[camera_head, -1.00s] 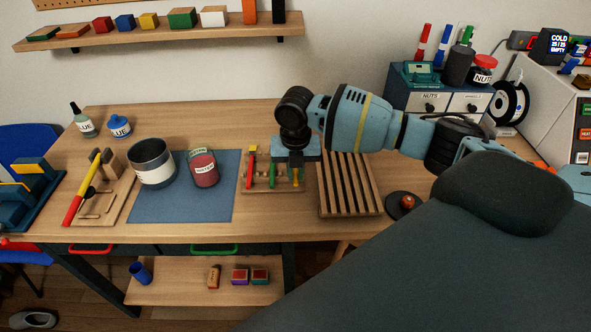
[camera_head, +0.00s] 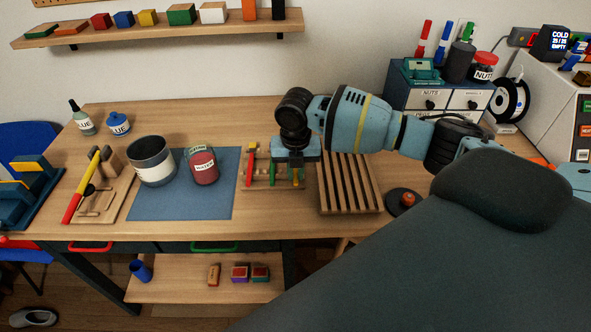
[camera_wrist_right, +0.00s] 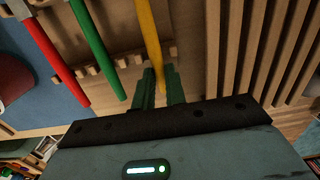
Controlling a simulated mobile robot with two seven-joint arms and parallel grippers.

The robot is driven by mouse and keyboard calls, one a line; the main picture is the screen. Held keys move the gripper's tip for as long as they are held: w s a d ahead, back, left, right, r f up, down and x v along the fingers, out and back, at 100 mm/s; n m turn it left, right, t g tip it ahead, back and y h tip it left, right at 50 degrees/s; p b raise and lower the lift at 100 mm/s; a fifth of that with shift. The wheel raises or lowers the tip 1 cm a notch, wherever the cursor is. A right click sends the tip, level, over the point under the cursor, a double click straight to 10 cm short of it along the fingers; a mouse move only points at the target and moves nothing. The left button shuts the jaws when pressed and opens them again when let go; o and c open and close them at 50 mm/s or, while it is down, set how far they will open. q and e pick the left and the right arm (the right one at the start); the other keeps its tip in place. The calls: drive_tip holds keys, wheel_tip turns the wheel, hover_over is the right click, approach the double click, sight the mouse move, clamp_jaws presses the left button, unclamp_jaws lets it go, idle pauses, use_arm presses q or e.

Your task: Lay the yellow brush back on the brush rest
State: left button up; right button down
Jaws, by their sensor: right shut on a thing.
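The yellow brush (camera_wrist_right: 150,35) runs beside a green brush (camera_wrist_right: 92,40) and a red brush (camera_wrist_right: 48,50) in the right wrist view. My right gripper (camera_wrist_right: 161,90) is shut on the yellow brush's near end. The wooden brush rest (camera_head: 256,187) lies on the table right of the blue mat; its notched bar (camera_wrist_right: 103,66) shows under the brushes. In the head view my right gripper (camera_head: 296,176) points down over the rest's right side and hides most of the yellow brush. I cannot tell whether that brush touches the rest. My left gripper is out of view.
A slatted wooden rack (camera_head: 350,208) stands close to the right of the gripper. A red water jar (camera_head: 202,172) and a grey pot (camera_head: 152,165) stand on the blue mat (camera_head: 180,206). A dark puck with a red knob (camera_head: 407,199) sits right of the rack.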

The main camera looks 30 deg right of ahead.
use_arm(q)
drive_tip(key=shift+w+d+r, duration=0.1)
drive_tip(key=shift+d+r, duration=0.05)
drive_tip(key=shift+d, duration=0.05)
use_arm(e)
drive_tip(key=shift+s+f, duration=0.15)
drive_tip(key=shift+f, duration=0.15)
drive_tip(key=c, duration=1.4)
unclamp_jaws()
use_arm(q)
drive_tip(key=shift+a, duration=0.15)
use_arm(e)
drive_tip(key=shift+o, duration=0.2)
drive_tip(key=shift+r, duration=0.1)
